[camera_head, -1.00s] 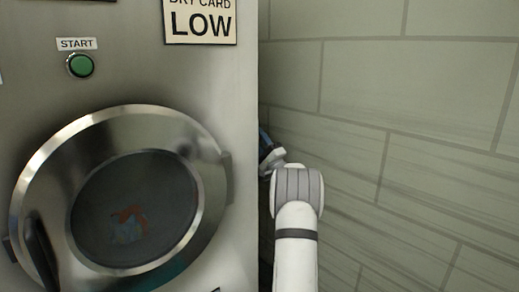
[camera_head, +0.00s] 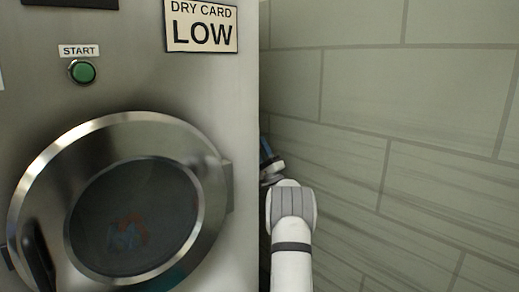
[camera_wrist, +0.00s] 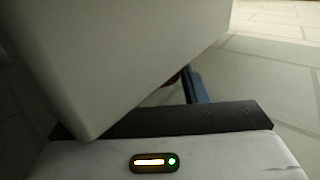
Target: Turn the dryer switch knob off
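The dryer (camera_head: 120,100) fills the left half of the head view, with its round door shut. My gripper (camera_head: 265,149) shows only as a small blue and dark piece at the dryer's right edge, partly hidden behind it. In the wrist view, a pale box-like body (camera_wrist: 110,60) covers much of the upper left. A blue finger (camera_wrist: 196,86) of my gripper reaches past its lower right edge. A small red part (camera_wrist: 172,82) peeks out beside that finger; I cannot tell whether it is the switch knob. The fingertips are hidden, so the grip is unclear.
A green START button (camera_head: 82,71) and a DRY CARD LOW sign (camera_head: 201,26) are on the dryer's front. A tiled wall (camera_head: 400,130) stands at the right. My arm is in the narrow gap between dryer and wall.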

